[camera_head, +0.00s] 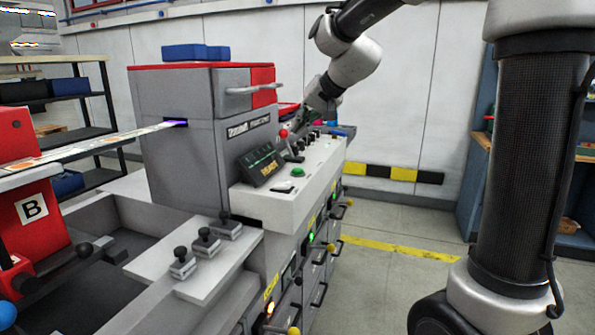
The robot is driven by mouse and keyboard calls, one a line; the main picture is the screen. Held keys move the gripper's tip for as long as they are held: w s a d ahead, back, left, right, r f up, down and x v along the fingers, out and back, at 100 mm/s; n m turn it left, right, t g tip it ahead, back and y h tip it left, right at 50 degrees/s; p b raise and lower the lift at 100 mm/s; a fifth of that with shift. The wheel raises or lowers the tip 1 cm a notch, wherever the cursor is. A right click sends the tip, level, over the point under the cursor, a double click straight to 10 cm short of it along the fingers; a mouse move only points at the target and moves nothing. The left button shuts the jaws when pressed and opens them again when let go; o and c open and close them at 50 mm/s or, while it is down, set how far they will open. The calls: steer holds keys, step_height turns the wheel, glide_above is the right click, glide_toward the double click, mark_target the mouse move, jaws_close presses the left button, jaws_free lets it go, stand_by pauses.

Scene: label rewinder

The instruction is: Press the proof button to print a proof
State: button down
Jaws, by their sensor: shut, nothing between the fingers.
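The control panel (318,160) is the pale sloped top along the front of the grey label machine. A lever with a red ball (283,133) and several small knobs or buttons (315,131) are at the far end. No label is legible, so I cannot tell which is the proof button. My gripper (303,118) is shut and empty, low over the far end of the panel. Its fingertips are small and dark; contact with a control cannot be made out.
A small screen (262,166) with green and yellow text stands on the panel. The tall grey housing (188,135) has a red top. Handles and knobs (331,245) stick out along the machine's front. The floor (395,285) to the right is clear.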

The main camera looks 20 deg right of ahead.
mark_target(300, 169)
steer(key=shift+f, duration=4.4)
steer(key=shift+f, duration=0.15)
steer(key=shift+f, duration=0.25)
steer(key=shift+f, duration=0.5)
steer(key=shift+r, duration=0.9)
steer(key=shift+r, duration=2.55)
